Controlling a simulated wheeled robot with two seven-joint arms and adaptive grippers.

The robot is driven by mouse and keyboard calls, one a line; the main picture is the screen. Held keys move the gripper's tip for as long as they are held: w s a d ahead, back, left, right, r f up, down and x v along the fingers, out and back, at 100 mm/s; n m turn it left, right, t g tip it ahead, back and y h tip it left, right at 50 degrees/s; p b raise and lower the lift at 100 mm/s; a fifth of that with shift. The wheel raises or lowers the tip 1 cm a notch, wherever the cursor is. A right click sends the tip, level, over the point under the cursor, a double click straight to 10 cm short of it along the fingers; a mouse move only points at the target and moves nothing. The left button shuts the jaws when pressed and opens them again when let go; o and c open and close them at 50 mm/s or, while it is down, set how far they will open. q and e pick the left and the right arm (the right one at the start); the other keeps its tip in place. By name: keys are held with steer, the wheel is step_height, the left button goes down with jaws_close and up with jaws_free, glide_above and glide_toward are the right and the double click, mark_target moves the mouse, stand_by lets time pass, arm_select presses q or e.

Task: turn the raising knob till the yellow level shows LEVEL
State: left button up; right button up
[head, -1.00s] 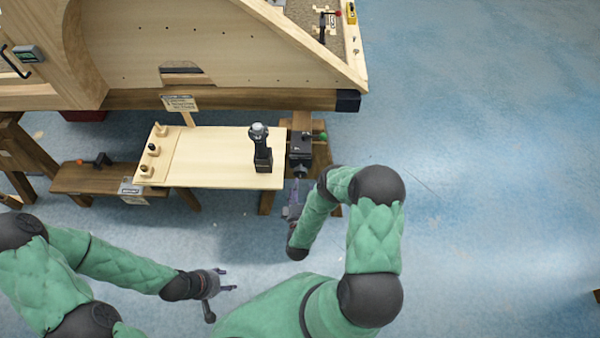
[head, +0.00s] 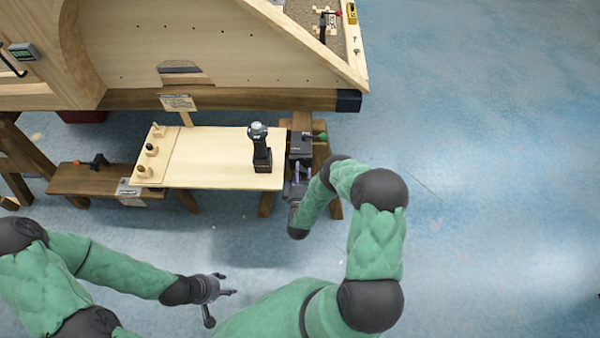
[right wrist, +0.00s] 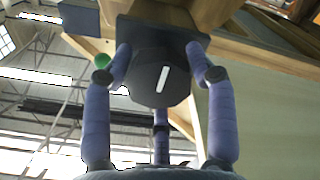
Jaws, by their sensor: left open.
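The raising knob (right wrist: 163,80) is dark and faceted with a white mark tilted slightly right of upright. It sits on the front of a dark box (head: 301,146) at the right end of the bench. My right gripper (right wrist: 160,62) has fingers on both sides of the knob and one below it; whether they press on it I cannot tell. In the head view that gripper (head: 297,180) hides the knob. A small yellow level (head: 351,13) lies at the top right on the wooden frame; its reading is too small to tell. My left gripper (head: 225,284) is open and empty, low over the floor.
A green ball (head: 322,136) is beside the box. The large wooden bodyframe (head: 220,45) stands behind. The floor at right is clear.

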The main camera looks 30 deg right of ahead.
steer(key=c, duration=0.5)
steer(key=m, duration=0.3)
steer(key=shift+w+r+m, duration=0.1)
steer(key=shift+m, duration=0.3)
steer(key=m, duration=1)
steer(key=shift+d+r+m, duration=0.1)
steer(key=shift+d+m, duration=0.05)
steer(key=shift+m, duration=0.25)
steer(key=shift+d+m, duration=0.1)
steer(key=shift+m, duration=2.5)
